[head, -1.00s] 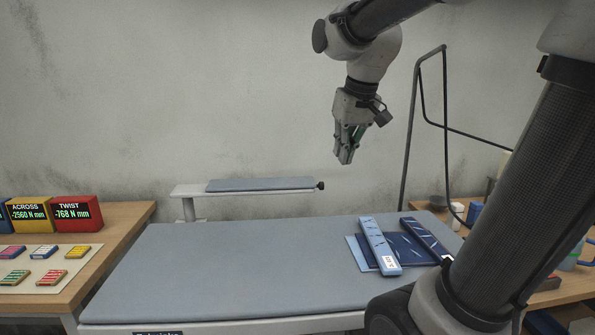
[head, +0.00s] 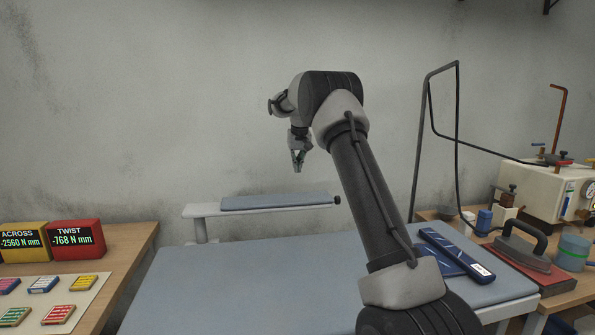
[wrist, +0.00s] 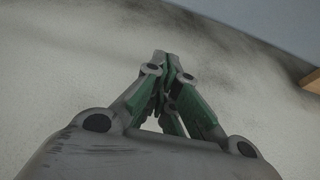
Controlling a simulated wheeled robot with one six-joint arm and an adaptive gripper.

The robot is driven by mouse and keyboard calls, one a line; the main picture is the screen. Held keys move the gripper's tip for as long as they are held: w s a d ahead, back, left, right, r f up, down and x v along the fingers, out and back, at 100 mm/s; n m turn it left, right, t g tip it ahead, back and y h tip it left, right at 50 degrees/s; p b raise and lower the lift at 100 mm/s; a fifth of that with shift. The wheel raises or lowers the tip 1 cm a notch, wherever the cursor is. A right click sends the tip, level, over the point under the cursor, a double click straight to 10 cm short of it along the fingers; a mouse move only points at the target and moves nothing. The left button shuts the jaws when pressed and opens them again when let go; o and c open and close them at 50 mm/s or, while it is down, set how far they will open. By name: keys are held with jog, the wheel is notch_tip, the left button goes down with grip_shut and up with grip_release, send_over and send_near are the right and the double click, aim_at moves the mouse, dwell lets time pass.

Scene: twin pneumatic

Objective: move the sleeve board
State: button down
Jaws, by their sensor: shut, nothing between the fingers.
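The sleeve board (head: 275,202) is a narrow, blue-grey padded board on a pale arm (head: 210,211), with a dark knob (head: 337,200) at its right end. It stands raised behind the large ironing table (head: 240,290) in the head view. My gripper (head: 298,168) hangs above the right part of the sleeve board, apart from it, with its fingertips pointing down. It is shut and empty. In the wrist view, its green-and-grey fingers (wrist: 165,60) meet at the tips, with blurred wall behind them. The sleeve board cannot be made out for certain there.
Blue patterned pieces (head: 455,255) lie on the table's right side, partly behind my arm. An iron (head: 523,245) rests on a red pad at right, near a boiler (head: 540,190). A TWIST display (head: 77,240) stands at left. A bent dark pole (head: 422,140) rises behind the table.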

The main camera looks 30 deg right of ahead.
notch_tip(320, 180, down, 8)
jog(key=s, duration=0.1)
jog(key=shift+s+a+r, duration=0.15)
jog(key=shift+s, duration=0.05)
dwell(0.3)
